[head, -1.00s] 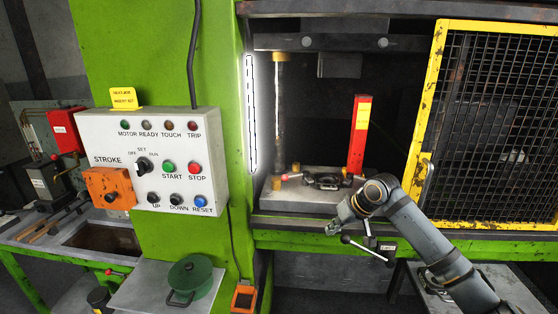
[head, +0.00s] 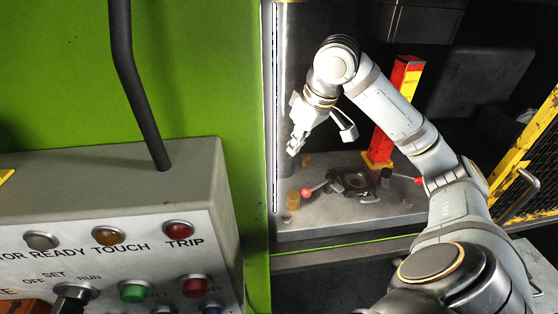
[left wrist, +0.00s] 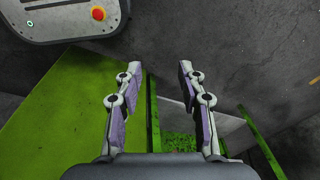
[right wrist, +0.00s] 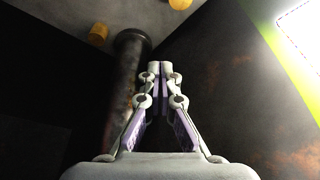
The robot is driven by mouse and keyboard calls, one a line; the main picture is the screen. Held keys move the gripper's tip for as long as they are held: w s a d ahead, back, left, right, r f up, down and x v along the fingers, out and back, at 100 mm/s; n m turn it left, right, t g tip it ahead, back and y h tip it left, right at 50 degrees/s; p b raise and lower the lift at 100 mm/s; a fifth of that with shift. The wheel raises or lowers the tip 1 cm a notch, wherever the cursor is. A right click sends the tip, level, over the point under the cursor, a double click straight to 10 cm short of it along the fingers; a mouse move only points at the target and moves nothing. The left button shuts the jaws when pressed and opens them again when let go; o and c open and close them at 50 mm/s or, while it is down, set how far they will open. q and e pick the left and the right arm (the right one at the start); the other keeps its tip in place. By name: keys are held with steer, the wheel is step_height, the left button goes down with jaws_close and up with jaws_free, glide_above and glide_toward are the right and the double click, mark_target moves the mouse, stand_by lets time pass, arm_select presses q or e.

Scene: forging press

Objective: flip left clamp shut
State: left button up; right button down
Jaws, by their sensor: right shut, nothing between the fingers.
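The left clamp (head: 314,189) is a lever with a red ball knob. It lies out to the left of the dark die (head: 355,182) on the press bed. A right clamp (head: 411,179) with a red knob lies on the die's other side. My right gripper (head: 294,148) is above and slightly left of the left clamp, apart from it. In the right wrist view its fingertips (right wrist: 160,68) are together and empty; no clamp shows there. My left gripper (left wrist: 155,72) is open and empty in the left wrist view, away from the clamp.
A red post (head: 392,112) stands behind the die. A dark round column (right wrist: 127,85) is near the right fingers. The grey control box (head: 110,190) and green press frame (head: 195,70) are at left. The yellow mesh guard (head: 540,130) is at right.

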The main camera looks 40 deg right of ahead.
arm_select(q)
steer(key=s, duration=0.6)
steer(key=w+r+p, duration=0.1)
steer(key=w+r, duration=0.1)
steer(key=w, duration=0.3)
arm_select(e)
steer(key=f, duration=0.5)
steer(key=f+p, duration=0.1)
steer(key=f, duration=0.2)
steer(key=shift+w+a+f, duration=0.1)
steer(key=shift+w+a, duration=0.25)
steer(key=shift+d+f+b, duration=0.3)
steer(key=shift+f+b, duration=0.15)
steer(key=shift+b, duration=0.15)
steer(key=shift+s+d+f+b, duration=0.1)
steer(key=shift+s+f+b, duration=0.1)
steer(key=shift+s+b, duration=0.65)
steer(key=b, duration=0.3)
steer(key=s+b, duration=0.1)
steer(key=b, duration=0.3)
steer(key=shift+s+f, duration=0.15)
steer(key=shift+f, duration=0.1)
steer(key=shift+s+r+b, duration=0.1)
steer(key=shift+b, duration=0.35)
arm_select(q)
step_height(320, 180, down, 11)
steer(key=s, duration=0.2)
steer(key=shift+r, duration=0.15)
arm_select(e)
steer(key=shift+s+r, duration=0.2)
